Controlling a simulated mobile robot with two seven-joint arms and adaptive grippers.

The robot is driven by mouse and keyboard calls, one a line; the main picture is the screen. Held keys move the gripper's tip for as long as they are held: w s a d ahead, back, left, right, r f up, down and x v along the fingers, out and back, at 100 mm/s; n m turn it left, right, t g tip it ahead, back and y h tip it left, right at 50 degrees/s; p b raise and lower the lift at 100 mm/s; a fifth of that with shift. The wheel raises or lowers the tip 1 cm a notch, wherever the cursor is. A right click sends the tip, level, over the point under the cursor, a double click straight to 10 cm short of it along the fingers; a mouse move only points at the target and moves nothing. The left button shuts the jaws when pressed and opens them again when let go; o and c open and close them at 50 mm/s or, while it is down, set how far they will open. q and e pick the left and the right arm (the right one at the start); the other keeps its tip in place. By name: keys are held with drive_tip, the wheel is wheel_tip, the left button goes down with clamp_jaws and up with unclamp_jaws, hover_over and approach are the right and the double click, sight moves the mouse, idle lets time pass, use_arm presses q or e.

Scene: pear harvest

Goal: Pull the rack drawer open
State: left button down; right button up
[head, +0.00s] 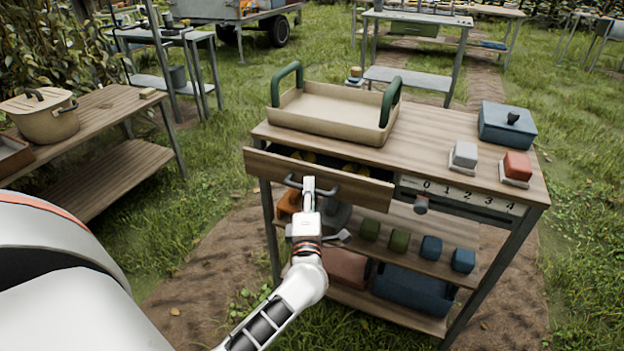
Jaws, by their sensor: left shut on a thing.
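The rack drawer (355,190) is a wooden drawer under the top of the wooden rack table (437,141). It stands partly open, with a gap behind its front where yellowish things show inside. Its dark bar handle (330,189) is on the front. My left gripper (309,186) is at the handle and shut on it; the fingers hide part of the bar. My right gripper is not in view.
On the rack top are a beige tray (325,113) with green handles, a blue lidded box (507,126), and a grey and a red block. Shelves below hold several coloured blocks. A wooden bench (100,122) with a pot stands left. Grass lies around.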

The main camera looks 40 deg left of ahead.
use_arm(q)
drive_tip(key=s+d+p, duration=0.2)
drive_tip(key=s+d, duration=0.1)
drive_tip(key=s, duration=0.9)
drive_tip(key=s+d+p, duration=0.2)
drive_tip(key=s+p, duration=0.1)
drive_tip(key=s, duration=0.8)
drive_tip(key=shift+s+d, duration=0.4)
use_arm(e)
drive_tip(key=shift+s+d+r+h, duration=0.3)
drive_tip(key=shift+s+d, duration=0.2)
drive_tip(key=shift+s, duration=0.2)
use_arm(q)
drive_tip(key=c, duration=2.4)
unclamp_jaws()
drive_tip(key=shift+o, duration=0.2)
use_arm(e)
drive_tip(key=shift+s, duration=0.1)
use_arm(q)
drive_tip(key=v, duration=1.2)
